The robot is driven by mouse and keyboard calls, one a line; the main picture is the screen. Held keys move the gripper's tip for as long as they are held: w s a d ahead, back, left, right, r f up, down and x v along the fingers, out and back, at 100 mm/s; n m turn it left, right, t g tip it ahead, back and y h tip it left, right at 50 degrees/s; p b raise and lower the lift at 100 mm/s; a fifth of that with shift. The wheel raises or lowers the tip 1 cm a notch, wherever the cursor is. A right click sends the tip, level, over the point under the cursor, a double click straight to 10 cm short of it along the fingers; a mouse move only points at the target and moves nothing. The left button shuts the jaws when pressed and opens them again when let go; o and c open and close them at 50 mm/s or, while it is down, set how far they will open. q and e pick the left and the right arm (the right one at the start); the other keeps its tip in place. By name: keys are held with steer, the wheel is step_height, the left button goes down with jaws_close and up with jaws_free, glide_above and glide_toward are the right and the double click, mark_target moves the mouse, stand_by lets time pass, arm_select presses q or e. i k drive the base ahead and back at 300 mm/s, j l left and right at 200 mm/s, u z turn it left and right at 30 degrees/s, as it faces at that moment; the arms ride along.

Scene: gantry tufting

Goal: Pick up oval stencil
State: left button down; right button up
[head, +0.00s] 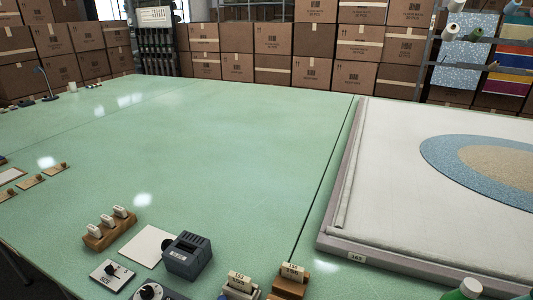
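A flat oval shape (441,159) with a blue outer band and a tan middle lies on a white framed panel (390,200) at the right, cut off by the picture's edge. I cannot tell whether this oval is the stencil or a pattern on the panel. No separate oval stencil is clearly visible. Neither of my grippers is in view.
The wide green table (220,150) is mostly clear. Near its front edge are a wooden block with white switches (109,230), a white card (147,245), a dark grey box (187,256) and labelled wooden blocks (289,281). Stacked cartons (272,39) stand behind.

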mark_target(28, 182)
steer(key=i+j, duration=0.15)
steer(key=j, duration=0.45)
steer(key=i+j+u, duration=0.1)
steer(key=j, duration=0.55)
steer(key=i+j, duration=0.2)
steer(key=j, duration=0.4)
steer(key=i+j, duration=0.15)
steer(key=j, duration=0.45)
steer(key=i+j+u, duration=0.1)
steer(key=j, duration=0.5)
steer(key=i+j, duration=0.25)
steer(key=j, duration=0.35)
steer(key=i+j+u, duration=0.1)
steer(key=j, duration=0.45)
steer(key=i+j, duration=0.3)
steer(key=j, duration=0.3)
